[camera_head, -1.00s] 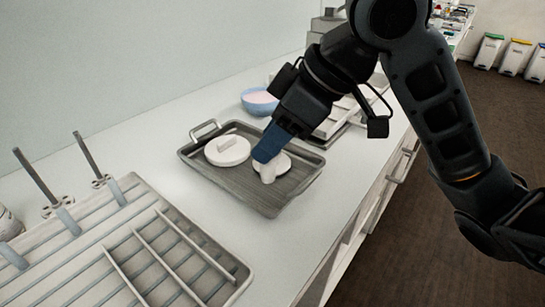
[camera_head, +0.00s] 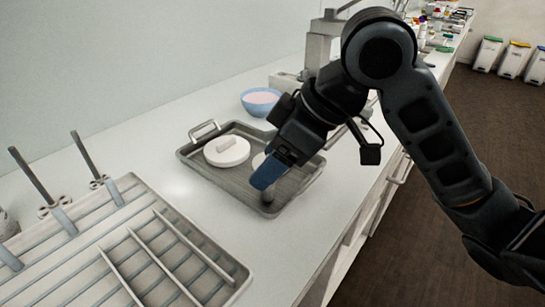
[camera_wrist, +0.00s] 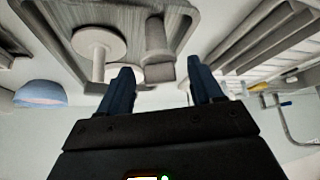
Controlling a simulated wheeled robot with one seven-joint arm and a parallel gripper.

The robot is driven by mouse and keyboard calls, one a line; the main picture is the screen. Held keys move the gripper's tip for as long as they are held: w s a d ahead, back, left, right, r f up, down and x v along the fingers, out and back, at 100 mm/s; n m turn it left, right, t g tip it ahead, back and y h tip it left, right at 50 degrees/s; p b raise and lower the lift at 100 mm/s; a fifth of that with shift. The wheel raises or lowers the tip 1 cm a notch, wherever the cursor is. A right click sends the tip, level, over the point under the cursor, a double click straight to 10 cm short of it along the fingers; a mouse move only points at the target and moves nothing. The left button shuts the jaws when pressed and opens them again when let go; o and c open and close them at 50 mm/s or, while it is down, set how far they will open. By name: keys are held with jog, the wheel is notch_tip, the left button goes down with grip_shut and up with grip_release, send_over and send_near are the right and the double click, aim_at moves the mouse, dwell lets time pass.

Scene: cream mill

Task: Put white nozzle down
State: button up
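The nozzle (camera_wrist: 155,38) looks grey in the wrist view and sits at the tray, beyond the gap between my fingertips. My gripper (camera_wrist: 161,72) is open, its two blue fingers apart on either side of that gap. In the head view my gripper (camera_head: 262,183) points down over the front right part of the grey tray (camera_head: 205,169). A small dark shape shows just under the fingertips there; I cannot tell for sure that it is the nozzle. A white disc with a raised grip (camera_head: 227,151) lies in the tray. A second disc (camera_head: 258,159) is mostly hidden by my gripper.
A blue bowl (camera_head: 260,101) with pink contents stands behind the tray. A slatted grey rack (camera_head: 150,205) with upright rods fills the front left. A grey machine (camera_head: 318,50) stands at the back. Bare counter (camera_head: 265,245) lies in front of the tray.

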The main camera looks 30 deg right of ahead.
jog(key=shift+r, duration=0.25)
jog(key=p+v, duration=0.2)
jog(key=v, duration=1)
jog(key=shift+f, duration=0.1)
